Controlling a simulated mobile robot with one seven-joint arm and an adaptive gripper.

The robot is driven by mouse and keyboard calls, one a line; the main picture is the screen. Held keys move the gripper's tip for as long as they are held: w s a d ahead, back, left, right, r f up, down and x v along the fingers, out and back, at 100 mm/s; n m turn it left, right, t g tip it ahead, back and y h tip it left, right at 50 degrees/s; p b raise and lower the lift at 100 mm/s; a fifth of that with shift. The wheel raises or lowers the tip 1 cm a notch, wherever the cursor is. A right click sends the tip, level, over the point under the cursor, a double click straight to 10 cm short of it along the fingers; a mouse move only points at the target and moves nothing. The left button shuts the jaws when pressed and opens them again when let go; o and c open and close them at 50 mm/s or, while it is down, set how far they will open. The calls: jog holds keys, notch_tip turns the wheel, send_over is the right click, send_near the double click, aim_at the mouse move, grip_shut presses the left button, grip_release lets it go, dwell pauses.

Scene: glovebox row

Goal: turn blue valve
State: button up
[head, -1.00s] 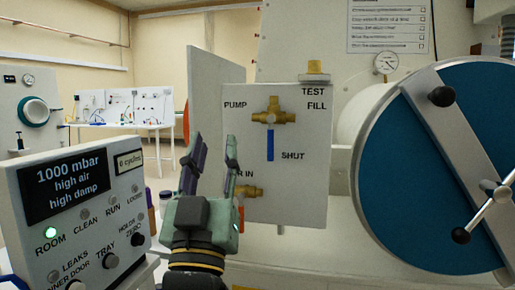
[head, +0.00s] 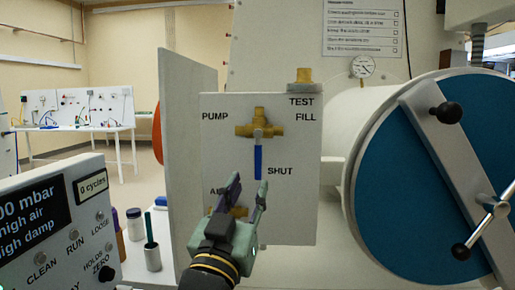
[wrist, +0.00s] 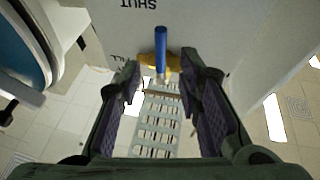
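The blue valve handle (head: 258,163) hangs straight down from a brass valve body (head: 259,124) on a white panel, its lower end beside the word SHUT. My gripper (head: 249,184) is open, in front of the panel with its fingertips just below and around the handle's lower end. I cannot tell the depth gap from the head view. In the wrist view, which is upside down, the blue handle (wrist: 161,40) stands beyond the open fingertips (wrist: 160,65), in line with the gap between them. The fingers hold nothing.
A second brass fitting (head: 236,211) is low on the panel, partly hidden by my gripper. A large blue round door (head: 400,190) with a bar is at the right. A control box (head: 55,225) stands at lower left, with a grey cup (head: 152,258) between.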

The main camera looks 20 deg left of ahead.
aim_at(257, 166)
jog(key=p+x, duration=0.1)
jog(key=x, duration=0.7)
jog(key=shift+w+p, duration=0.15)
jog(key=shift+p, duration=0.2)
jog(key=shift+c, duration=0.4)
grip_shut()
